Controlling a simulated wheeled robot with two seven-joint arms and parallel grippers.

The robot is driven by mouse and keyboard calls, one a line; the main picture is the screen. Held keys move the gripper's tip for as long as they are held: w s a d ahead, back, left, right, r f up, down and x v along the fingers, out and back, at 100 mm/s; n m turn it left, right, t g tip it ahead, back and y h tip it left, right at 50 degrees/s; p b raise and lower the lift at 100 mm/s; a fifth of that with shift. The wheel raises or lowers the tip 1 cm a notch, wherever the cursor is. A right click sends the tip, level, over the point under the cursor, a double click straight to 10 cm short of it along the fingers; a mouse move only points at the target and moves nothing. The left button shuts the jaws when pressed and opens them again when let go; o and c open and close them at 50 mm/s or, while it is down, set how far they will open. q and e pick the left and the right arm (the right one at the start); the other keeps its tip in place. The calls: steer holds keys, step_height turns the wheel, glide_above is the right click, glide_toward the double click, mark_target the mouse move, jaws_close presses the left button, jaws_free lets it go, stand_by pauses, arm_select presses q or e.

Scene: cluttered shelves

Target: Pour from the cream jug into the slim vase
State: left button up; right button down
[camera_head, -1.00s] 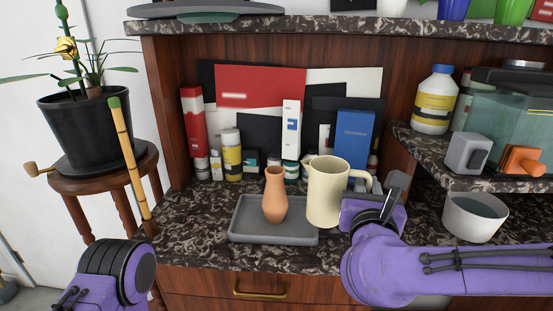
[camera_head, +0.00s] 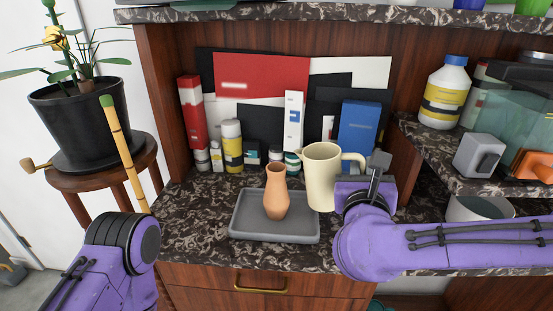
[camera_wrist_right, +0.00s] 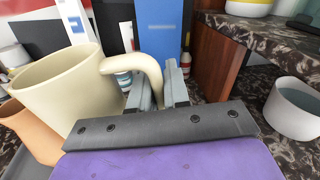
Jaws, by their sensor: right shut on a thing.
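The cream jug (camera_head: 322,178) is upright just right of the slim vase, its spout toward the left and its handle toward the right. My right gripper (camera_head: 376,165) is shut on the jug's handle; the right wrist view shows the handle between the fingers (camera_wrist_right: 158,90). The slim terracotta vase (camera_head: 276,192) stands upright on a grey tray (camera_head: 247,227). In the right wrist view the vase (camera_wrist_right: 32,130) is partly hidden behind the jug (camera_wrist_right: 62,92). My left arm is at the lower left; its gripper is not in view.
Behind stand a blue box (camera_head: 358,136), a white box (camera_head: 293,120), a yellow-labelled bottle (camera_head: 232,146) and a red-and-white box (camera_head: 190,112). At right are a grey block (camera_head: 479,155) on a shelf and a white bowl (camera_head: 478,208). The marble counter left of the tray is clear.

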mark_target(351, 157)
steer(key=shift+w+a+r+p, duration=0.2)
steer(key=shift+r+p, duration=0.15)
steer(key=shift+r, duration=0.15)
steer(key=a+r+n+p, duration=0.1)
steer(key=p, duration=0.1)
steer(key=a+r+n+p, duration=0.1)
steer(key=n+p, duration=0.1)
steer(key=p, duration=0.1)
steer(key=shift+w+r, duration=0.2)
steer(key=shift+r, duration=0.05)
steer(key=a+r+n+p, duration=0.1)
steer(key=r+p, duration=0.1)
steer(key=a+r+n+p, duration=0.1)
steer(key=r+p, duration=0.1)
steer(key=p, duration=0.1)
steer(key=shift+a+n, duration=0.15)
steer(key=shift+n, duration=0.25)
steer(key=shift+w+a+n+p, duration=0.1)
steer(key=shift+w+n+p, duration=0.2)
steer(key=shift+p, duration=0.4)
steer(key=shift+s+r+p, duration=0.2)
steer(key=shift+p, duration=0.1)
steer(key=shift+a+r+n, duration=0.1)
steer(key=shift+a+n, duration=0.1)
steer(key=shift+n, duration=0.2)
steer(key=shift+w, duration=0.1)
